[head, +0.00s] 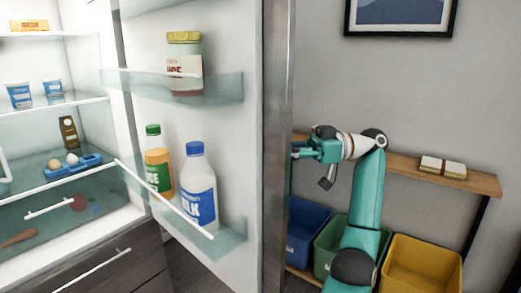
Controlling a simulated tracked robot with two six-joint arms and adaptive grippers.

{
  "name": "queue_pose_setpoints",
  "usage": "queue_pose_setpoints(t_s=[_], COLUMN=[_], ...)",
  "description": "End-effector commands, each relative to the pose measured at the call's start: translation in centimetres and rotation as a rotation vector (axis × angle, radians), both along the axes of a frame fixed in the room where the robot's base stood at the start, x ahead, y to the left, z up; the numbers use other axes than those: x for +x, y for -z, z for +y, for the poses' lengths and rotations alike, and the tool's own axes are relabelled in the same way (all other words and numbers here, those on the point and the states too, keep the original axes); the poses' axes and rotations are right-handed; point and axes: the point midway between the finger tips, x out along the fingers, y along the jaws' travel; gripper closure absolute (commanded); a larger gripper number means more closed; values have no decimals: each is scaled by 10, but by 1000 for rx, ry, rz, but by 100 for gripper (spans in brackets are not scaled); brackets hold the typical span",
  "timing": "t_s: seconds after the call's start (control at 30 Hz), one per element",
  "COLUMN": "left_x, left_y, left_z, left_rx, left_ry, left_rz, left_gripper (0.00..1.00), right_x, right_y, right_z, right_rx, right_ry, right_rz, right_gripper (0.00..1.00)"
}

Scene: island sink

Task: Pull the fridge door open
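The fridge door (236,130) stands wide open, its inner side with clear shelves facing me. Its metal edge (277,150) runs up the middle of the head view. The outer face and any handle are hidden. The open fridge interior (85,130) shows at the left. My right gripper (312,162) is just right of the door edge, at about mid-height of the picture. Its fingers are small and partly hidden, so I cannot tell whether they touch the door or grip anything. My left gripper is not in view.
A wooden shelf (400,166) with a book (443,167) is behind my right arm. Blue (305,232), green (328,245) and yellow (422,268) bins stand below.

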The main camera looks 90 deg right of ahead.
Motion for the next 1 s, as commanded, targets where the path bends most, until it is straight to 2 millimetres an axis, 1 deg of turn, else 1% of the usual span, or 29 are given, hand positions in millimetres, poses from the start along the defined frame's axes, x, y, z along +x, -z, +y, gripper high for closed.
queue_pose_setpoints(t_s=[0.03, 0.3, 0.33, 0.47, 0.5, 1.0], left_x=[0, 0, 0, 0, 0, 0], left_y=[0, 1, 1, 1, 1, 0], left_z=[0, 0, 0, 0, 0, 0], left_rx=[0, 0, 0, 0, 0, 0], left_ry=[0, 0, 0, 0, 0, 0], left_rz=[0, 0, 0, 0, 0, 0], left_gripper=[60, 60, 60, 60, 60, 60], right_x=[-3, -9, -10, -10, -10, -10], right_y=[3, 4, 4, 3, 3, 1], right_z=[-2, -3, -3, -3, -3, -2], right_rx=[2, 4, 4, 3, 3, 1], right_ry=[8, 19, 20, 20, 20, 19], right_rz=[8, 8, 8, 6, 6, 3], right_gripper=[100, 100, 83, 62, 59, 59])
